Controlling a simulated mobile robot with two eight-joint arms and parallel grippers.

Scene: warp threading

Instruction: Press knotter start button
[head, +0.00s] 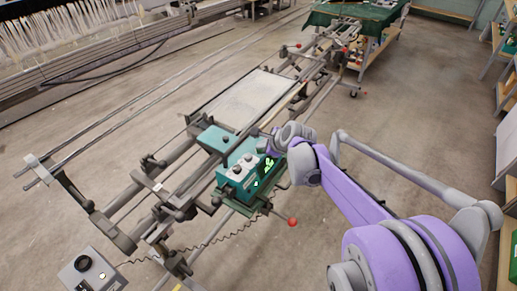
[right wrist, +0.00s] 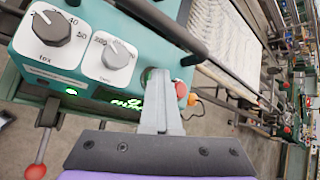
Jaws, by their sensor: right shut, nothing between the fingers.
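The knotter is a teal control box (head: 236,180) on a rail frame in the middle of the head view. In the right wrist view its teal panel (right wrist: 120,15) carries two knobs, a lit green display (right wrist: 127,104) and a red button (right wrist: 181,88). A green rim that may be the start button (right wrist: 146,75) peeks out beside the fingers, mostly hidden. My right gripper (right wrist: 158,76) is shut and empty, its fingertips over the panel just left of the red button. I cannot tell whether they touch. In the head view my right gripper (head: 268,146) reaches the box's far right side. My left gripper is not in view.
Rails and a pale flat bed (head: 248,103) extend behind the box. A red ball-ended lever (head: 292,221) sticks out at its front right. A small grey control box (head: 88,272) stands at the lower left. Open concrete floor (head: 400,110) lies to the right.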

